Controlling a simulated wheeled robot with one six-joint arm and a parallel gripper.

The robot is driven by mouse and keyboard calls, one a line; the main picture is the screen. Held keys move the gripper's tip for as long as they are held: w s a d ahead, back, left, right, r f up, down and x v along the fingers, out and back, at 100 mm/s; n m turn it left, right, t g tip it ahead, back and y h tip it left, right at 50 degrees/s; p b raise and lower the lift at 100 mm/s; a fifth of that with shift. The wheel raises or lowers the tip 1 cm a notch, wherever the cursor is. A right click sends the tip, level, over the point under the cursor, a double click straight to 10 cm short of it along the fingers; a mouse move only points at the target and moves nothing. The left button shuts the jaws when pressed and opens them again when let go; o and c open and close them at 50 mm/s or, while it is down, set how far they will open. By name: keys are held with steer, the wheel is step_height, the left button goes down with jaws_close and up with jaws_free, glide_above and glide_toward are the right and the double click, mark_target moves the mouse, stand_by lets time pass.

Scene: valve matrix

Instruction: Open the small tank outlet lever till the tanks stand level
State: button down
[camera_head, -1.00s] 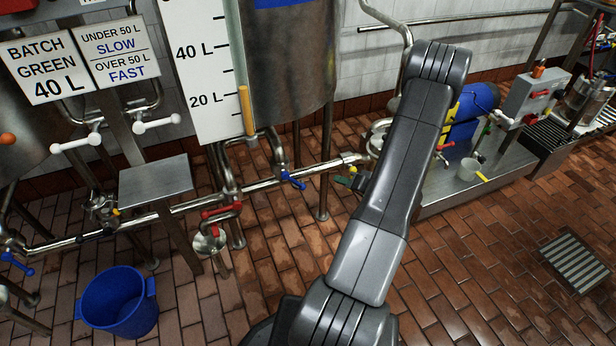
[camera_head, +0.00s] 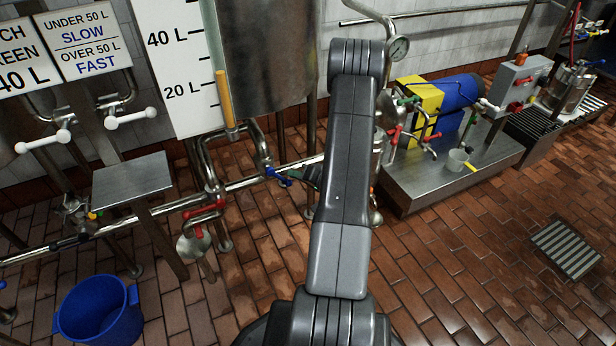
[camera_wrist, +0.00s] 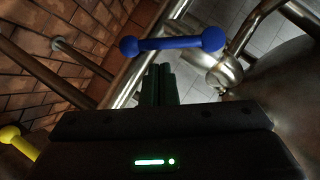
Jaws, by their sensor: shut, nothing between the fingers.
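A blue lever (camera_head: 278,177) sits on the pipework below the steel tank (camera_head: 265,50). In the wrist view the blue lever (camera_wrist: 172,44) lies crosswise with a round knob at each end, just beyond the fingertips. My gripper (camera_wrist: 160,82) is shut and empty, its dark green fingers pointing at the lever's middle, apparently a small gap short. In the head view my gripper (camera_head: 311,176) is mostly hidden behind my arm, just right of the lever. The tank's scale board (camera_head: 178,60) marks 20 L and 40 L. Its yellow level column (camera_head: 225,100) tops out a little above 20 L.
A red lever (camera_head: 204,208) sits left of the blue one. A horizontal pipe (camera_head: 245,184) runs below the tank. A blue bucket (camera_head: 98,312) stands on the floor at left, and a steel bench (camera_head: 440,180) stands at right. A yellow knob (camera_wrist: 10,134) shows in the wrist view.

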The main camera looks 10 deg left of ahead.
mark_target(282, 179)
steer(key=shift+s+a+f, duration=0.25)
steer(key=shift+a+f, duration=0.15)
steer(key=shift+a, duration=0.15)
steer(key=shift+s+a+f+m+y, duration=0.1)
steer(key=shift+a+f+m+y, duration=0.05)
steer(key=shift+f+m+y, duration=0.3)
stand_by(0.3)
steer(key=a+f+m+y, duration=0.1)
steer(key=s+a+f+m+y, duration=0.1)
steer(key=m+y, duration=0.1)
steer(key=shift+s+f+b, duration=0.1)
steer(key=shift+s+b, duration=0.1)
steer(key=shift+b, duration=0.1)
steer(key=shift+s+a+f, duration=0.1)
steer(key=shift+a, duration=0.05)
stand_by(0.7)
